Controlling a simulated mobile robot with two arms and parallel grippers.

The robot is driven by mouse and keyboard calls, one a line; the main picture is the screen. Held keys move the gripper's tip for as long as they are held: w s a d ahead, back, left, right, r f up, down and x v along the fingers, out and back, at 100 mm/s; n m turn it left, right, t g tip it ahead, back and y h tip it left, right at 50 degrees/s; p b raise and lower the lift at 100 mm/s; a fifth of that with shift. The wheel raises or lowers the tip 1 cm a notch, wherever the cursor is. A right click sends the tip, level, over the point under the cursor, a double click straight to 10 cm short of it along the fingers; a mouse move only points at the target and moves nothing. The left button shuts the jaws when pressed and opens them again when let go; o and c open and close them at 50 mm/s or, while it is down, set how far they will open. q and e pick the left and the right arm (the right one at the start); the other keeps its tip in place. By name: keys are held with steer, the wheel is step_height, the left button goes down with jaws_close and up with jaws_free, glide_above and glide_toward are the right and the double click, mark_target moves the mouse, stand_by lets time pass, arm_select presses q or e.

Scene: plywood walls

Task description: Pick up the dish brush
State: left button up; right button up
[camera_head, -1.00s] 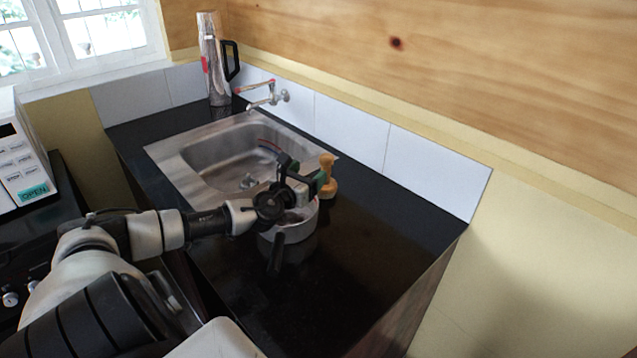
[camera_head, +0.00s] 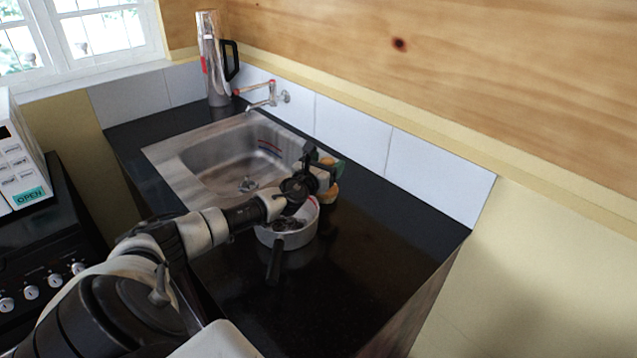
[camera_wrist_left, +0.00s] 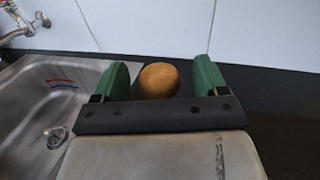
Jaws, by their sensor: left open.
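The dish brush (camera_head: 331,194) stands on the black counter beside the sink's right corner, with a light wooden body. My left gripper (camera_head: 328,170) is at the brush and hides part of it in the head view. In the left wrist view the round brown top of the brush (camera_wrist_left: 158,80) shows between the two green fingers, left of the middle of the gap. The fingers (camera_wrist_left: 160,82) are open, with a visible gap on each side of it. The lower part of the brush is hidden there. My right gripper is not in view.
A pot (camera_head: 287,238) with a dark handle stands under my left wrist, close to the brush. The steel sink (camera_head: 170,160) is to the left, with a tap (camera_head: 268,94) behind. A tall flask (camera_head: 212,60) stands at the back. The counter's right front is clear.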

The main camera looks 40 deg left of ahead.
arm_select(q)
steer(key=shift+w+a+f, duration=0.15)
steer(key=shift+w+a, duration=0.05)
steer(key=shift+w, duration=0.4)
steer(key=shift+w+a+f, duration=0.1)
steer(key=shift+w+a, duration=0.05)
steer(key=shift+w, duration=0.4)
steer(key=shift+w+a, duration=0.15)
steer(key=shift+w, duration=0.05)
steer(key=shift+a+f, duration=0.1)
steer(key=shift+s+d+r, duration=0.15)
steer(key=shift+d+r, duration=0.05)
steer(key=c, duration=0.8)
steer(key=shift+c, duration=1.1)
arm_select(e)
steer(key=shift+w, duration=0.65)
